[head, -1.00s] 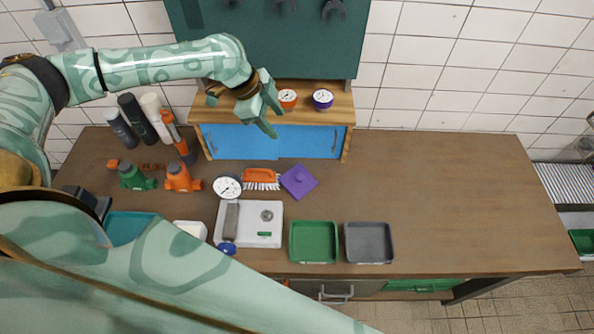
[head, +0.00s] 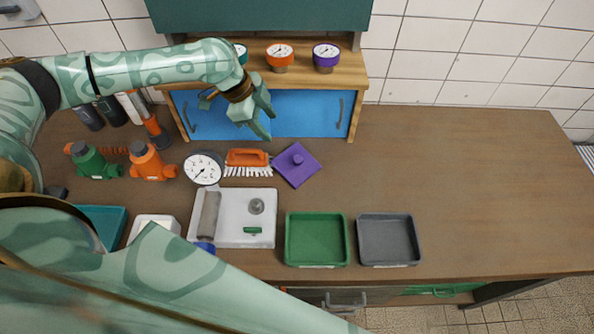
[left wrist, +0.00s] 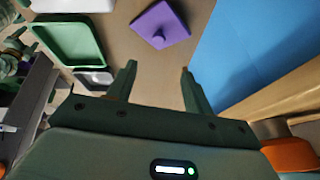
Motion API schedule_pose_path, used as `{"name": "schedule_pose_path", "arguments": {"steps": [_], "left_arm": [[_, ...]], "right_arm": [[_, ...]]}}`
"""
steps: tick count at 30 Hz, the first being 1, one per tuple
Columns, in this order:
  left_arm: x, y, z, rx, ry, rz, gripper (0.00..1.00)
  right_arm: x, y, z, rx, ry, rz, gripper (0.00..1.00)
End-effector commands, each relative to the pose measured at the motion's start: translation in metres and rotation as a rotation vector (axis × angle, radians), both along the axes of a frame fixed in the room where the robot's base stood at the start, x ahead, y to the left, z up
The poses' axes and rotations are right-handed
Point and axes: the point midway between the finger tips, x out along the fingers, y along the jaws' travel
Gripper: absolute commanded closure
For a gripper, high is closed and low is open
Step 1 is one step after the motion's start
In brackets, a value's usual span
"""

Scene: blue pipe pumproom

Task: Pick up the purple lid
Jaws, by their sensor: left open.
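The purple lid (head: 297,166), a flat square with a round knob on top, lies on the brown worktop, right of the orange brush. It also shows in the left wrist view (left wrist: 160,25), beyond the fingertips. My left gripper (head: 266,123) is open and empty. It hangs in front of the blue cabinet doors, above and slightly left of the lid in the head view, apart from it. In the left wrist view the two fingers (left wrist: 158,68) are spread with nothing between them. My right gripper does not show.
The orange brush (head: 248,163) and a round gauge (head: 203,168) lie left of the lid. A white tray (head: 232,233), a green tray (head: 317,240) and a grey tray (head: 389,240) sit in front. The blue-doored cabinet (head: 310,115) stands behind. The worktop's right side is clear.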

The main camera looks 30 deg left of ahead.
Motion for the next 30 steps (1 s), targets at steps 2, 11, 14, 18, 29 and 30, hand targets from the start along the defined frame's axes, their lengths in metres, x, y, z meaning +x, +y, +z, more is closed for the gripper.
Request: {"name": "schedule_pose_path", "arguments": {"steps": [2,11,14,18,29,30], "left_arm": [[0.002,-0.004,-0.013,-0.001,0.003,-0.001,0.49],[0.019,-0.027,-0.076,-0.001,0.003,-0.001,0.49],[0.024,-0.032,-0.091,0.000,0.001,0.001,0.49],[0.027,-0.036,-0.101,0.000,0.001,0.000,0.49],[0.037,-0.053,-0.146,0.000,0.000,0.001,0.49],[0.038,-0.054,-0.147,0.000,0.000,0.001,0.49]], "right_arm": [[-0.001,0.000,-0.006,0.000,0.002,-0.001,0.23],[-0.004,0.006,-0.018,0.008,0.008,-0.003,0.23],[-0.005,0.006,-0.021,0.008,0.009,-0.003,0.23],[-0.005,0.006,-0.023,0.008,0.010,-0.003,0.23],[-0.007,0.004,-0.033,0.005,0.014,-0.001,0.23],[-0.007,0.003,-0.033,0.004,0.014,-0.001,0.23]]}}
